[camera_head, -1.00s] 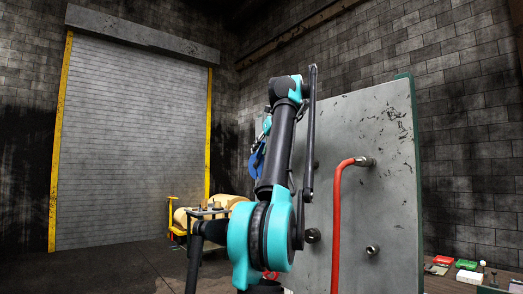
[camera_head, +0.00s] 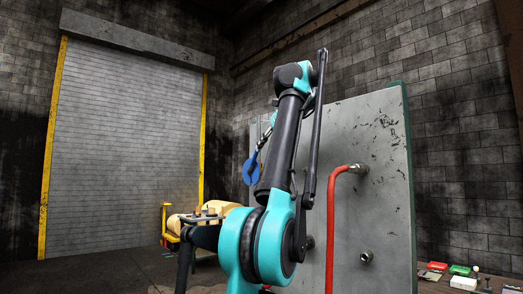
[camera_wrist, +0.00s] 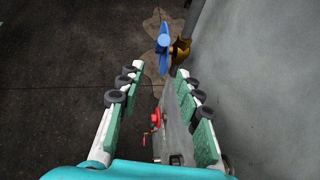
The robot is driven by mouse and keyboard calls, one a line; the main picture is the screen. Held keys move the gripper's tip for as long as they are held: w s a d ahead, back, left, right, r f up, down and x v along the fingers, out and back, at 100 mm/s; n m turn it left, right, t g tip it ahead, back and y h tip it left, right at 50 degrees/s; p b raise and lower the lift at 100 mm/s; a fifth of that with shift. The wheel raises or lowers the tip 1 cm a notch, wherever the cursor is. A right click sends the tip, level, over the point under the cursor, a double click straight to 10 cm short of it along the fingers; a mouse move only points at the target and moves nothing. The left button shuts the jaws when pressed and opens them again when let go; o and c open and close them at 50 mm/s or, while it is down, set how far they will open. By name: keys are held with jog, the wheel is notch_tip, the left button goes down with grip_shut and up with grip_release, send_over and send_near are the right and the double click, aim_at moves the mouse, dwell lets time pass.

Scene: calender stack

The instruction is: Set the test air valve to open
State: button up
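A blue handle (camera_wrist: 163,45) on a brass-coloured valve body (camera_wrist: 180,50) shows beyond my fingertips in the wrist view, beside the grey panel. A blue round part (camera_head: 251,172) shows left of my arm in the head view. A small red fitting with a red lever (camera_wrist: 156,118) shows lower down between my fingers in the wrist view. I cannot tell from any label which is the test air valve. My gripper (camera_wrist: 157,75) is open, with nothing between its pads, and the blue handle is ahead of it, apart from the fingers. My arm hides part of the panel in the head view.
The upright grey panel (camera_head: 385,140) stands close on the right. A red hose (camera_head: 331,225) runs from a fitting on it. A table (camera_head: 455,286) with small boxes is at lower right. A yellow cart (camera_head: 166,225) stands near the shutter (camera_head: 125,150).

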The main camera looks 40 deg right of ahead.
jog(key=s, duration=0.7)
jog(key=shift+s+a, duration=0.3)
jog(key=shift+a, duration=0.1)
